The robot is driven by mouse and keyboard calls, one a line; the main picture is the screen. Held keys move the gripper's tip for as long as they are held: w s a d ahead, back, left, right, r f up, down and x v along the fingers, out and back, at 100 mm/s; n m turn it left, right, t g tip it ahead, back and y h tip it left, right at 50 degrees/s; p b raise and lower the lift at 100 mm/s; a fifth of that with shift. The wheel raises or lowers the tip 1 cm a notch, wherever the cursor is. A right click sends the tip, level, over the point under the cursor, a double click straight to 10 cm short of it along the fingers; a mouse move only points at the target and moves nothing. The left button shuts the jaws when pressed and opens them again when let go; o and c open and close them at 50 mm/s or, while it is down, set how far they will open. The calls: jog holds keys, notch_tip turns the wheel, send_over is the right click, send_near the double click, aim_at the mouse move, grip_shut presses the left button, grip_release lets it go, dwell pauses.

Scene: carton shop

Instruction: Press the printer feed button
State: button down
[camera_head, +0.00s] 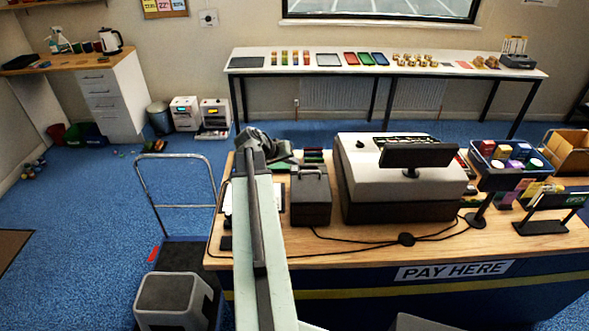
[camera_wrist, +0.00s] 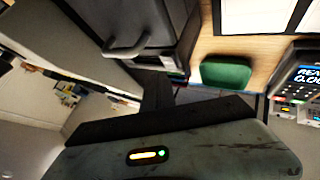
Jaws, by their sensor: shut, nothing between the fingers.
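My gripper (camera_head: 262,147) is at the back left of the wooden counter (camera_head: 345,250), at the far end of my raised arm. Its dark fingers (camera_wrist: 158,90) are together and empty in the wrist view. A dark grey box with a handle-like bar on top (camera_head: 311,197) stands just right of my arm; it also shows close by at the top of the wrist view (camera_wrist: 135,35). It may be the printer, but I cannot tell for sure. No feed button can be made out. My gripper appears beside the box, apart from it.
A large pale till (camera_head: 390,185) with a screen stands right of the box. A green object (camera_wrist: 225,75) and a payment terminal (camera_wrist: 300,85) are near my gripper. Cables (camera_head: 407,240) cross the front of the counter. Blue crate (camera_head: 511,157) stands at right.

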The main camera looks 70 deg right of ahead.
aim_at(293, 170)
jog(key=shift+f, duration=0.1)
jog(key=shift+f+b, duration=0.3)
jog(key=shift+b, duration=0.1)
jog(key=shift+f+b, duration=0.45)
dwell(0.6)
jog(key=shift+r, duration=0.2)
jog(key=shift+r+p, duration=0.65)
jog(key=shift+p, duration=0.2)
notch_tip(293, 170, up, 5)
jog(key=p, duration=0.5)
jog(key=shift+r, duration=0.15)
